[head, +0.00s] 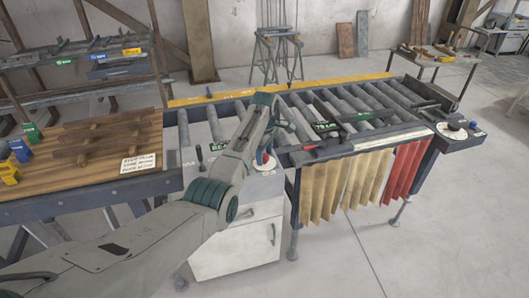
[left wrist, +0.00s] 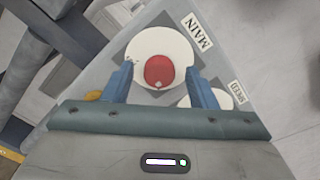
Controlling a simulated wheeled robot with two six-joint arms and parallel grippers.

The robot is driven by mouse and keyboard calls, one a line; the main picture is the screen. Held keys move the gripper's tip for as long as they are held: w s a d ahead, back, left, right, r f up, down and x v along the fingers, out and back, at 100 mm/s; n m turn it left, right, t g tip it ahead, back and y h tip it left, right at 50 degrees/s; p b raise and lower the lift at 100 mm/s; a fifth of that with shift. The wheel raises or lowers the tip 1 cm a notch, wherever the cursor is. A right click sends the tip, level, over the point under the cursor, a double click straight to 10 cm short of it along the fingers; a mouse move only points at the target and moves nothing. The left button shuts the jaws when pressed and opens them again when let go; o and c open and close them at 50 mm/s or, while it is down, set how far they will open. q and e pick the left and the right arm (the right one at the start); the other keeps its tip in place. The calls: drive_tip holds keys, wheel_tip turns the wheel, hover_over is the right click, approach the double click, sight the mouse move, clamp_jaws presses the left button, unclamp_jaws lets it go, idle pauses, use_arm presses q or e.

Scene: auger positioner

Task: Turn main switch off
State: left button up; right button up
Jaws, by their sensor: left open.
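In the head view a red knob (head: 262,158) shows on the grey panel, partly behind my arm. My left gripper (left wrist: 162,76) is open, with one blue finger on each side of the red knob. I cannot tell whether the fingers touch it. My right gripper is in neither view.
A second white plate by a "SPEED" label (left wrist: 237,92) is partly behind one finger. A roller conveyor (head: 350,105) stands to the right, with yellow and red strips (head: 402,170) hanging below. A wooden-topped bench (head: 85,150) stands left. Open floor (head: 440,230) lies front right.

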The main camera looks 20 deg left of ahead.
use_arm(q)
drive_tip(key=c, duration=1)
drive_tip(key=shift+o, duration=0.2)
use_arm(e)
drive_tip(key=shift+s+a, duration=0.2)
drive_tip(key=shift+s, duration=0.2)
